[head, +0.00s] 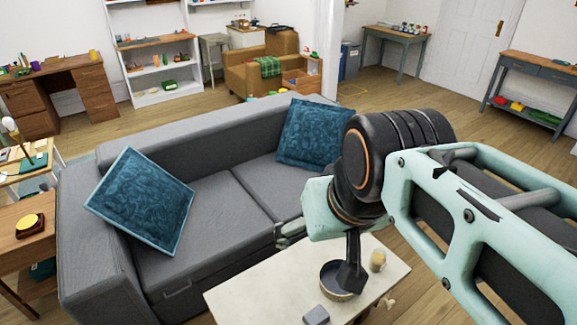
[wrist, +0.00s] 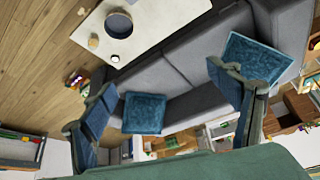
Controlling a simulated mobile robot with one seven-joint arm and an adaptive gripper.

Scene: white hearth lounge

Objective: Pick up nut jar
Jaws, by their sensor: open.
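A small tan, jar-like object (head: 378,262) stands on the white coffee table (head: 240,292), just right of a dark round bowl (head: 333,285). It may be the nut jar, but it is too small to be sure. In the wrist view a small tan thing (wrist: 93,42) stands near the bowl (wrist: 119,24), on the table near the top. My gripper (head: 290,232) is above the area between the sofa and the table, away from the jar-like object. In the wrist view its two fingers (wrist: 163,84) are wide apart with nothing between them.
A grey sofa (head: 215,210) with two blue cushions stands behind the coffee table. Open wood floor (head: 425,270) lies right of the table.

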